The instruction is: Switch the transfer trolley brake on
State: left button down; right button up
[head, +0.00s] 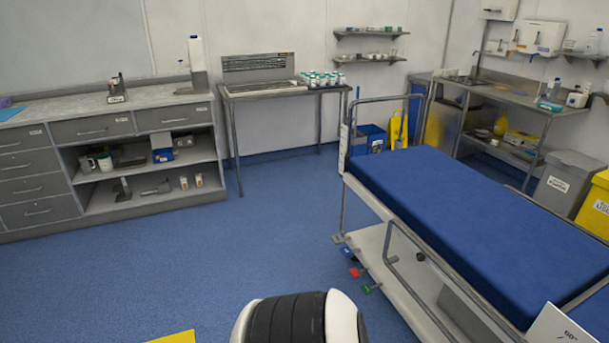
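The transfer trolley (372,237) stands at the right, with a blue mattress (470,205) on top and a pale lower base. At its near left end, low by the floor, small coloured pedals stick out: a red pedal (355,272), a green pedal (370,288) and a dark blue one (347,251). They are too small to tell which is the brake or whether any is pressed. Neither of my grippers is in view. A black and white part of my own body shows at the bottom edge, apart from the pedals in the picture.
Blue floor (190,265) is clear to the left of the trolley. A side rail (420,290) runs low along the trolley's near side. Grey cabinets (40,185) line the left wall. A yellow object (175,338) shows at the bottom edge. Bins (566,180) stand at the far right.

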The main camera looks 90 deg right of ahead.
aim_at(355, 273)
jog(key=z, duration=3.15)
jog(key=i+j, duration=0.2)
jog(key=i, duration=0.35)
jog(key=i+j+z, duration=0.1)
jog(key=i, duration=0.4)
jog(key=i+j, duration=0.3)
jog(key=i, duration=0.25)
jog(key=i+j+z, duration=0.1)
jog(key=i, duration=0.4)
jog(key=i+j, duration=0.4)
jog(key=i, duration=0.15)
